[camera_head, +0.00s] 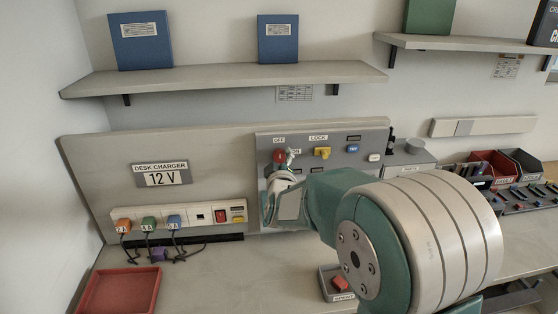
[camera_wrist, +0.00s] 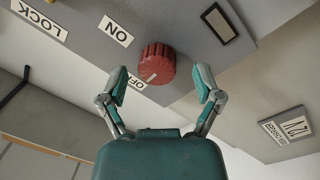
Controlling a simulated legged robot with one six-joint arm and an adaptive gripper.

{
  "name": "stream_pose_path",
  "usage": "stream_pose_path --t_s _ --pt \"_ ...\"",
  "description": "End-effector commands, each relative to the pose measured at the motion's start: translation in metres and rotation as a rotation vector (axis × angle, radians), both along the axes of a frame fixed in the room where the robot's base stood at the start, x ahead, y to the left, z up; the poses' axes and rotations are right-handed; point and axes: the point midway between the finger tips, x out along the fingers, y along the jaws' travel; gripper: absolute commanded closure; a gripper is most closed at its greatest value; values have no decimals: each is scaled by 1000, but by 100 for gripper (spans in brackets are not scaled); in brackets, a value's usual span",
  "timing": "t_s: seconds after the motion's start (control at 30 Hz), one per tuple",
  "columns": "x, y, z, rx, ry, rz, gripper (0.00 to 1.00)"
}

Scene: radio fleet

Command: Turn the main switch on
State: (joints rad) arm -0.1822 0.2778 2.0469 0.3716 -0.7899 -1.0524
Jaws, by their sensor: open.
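The main switch is a round red knob in the wrist view (camera_wrist: 156,64), on the grey panel (camera_wrist: 190,18). It also shows in the head view (camera_head: 279,156), partly hidden by my gripper. A white mark on the knob's face points at the OFF label; the ON label (camera_wrist: 115,30) is a quarter turn or so away. My gripper (camera_wrist: 160,84) is open, its two teal-padded fingers on either side of the knob. The fingertips look just short of it or level with its near edge; I cannot tell whether they touch it. In the head view my gripper (camera_head: 288,160) is at the panel.
A yellow key-like part (camera_head: 322,153) under the LOCK label sits right of the knob. A blue button (camera_head: 353,149) and a white one (camera_head: 375,158) are farther right. A charger strip (camera_head: 203,216) with plugged cables is lower left. A red tray (camera_head: 120,292) lies on the desk.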

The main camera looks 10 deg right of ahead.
Motion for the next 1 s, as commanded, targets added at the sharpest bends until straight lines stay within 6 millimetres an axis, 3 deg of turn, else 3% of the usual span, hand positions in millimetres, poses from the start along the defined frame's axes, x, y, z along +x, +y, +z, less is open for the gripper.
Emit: stream_pose_path --t_s 0.3,0.4,0.5,1.0 --pt "3 0 0 0 1 1 17" --pt "3 0 0 0 1 1 62" --pt "4 0 0 0 1 1 100" --pt "3 1 -2 76 6 2 99"
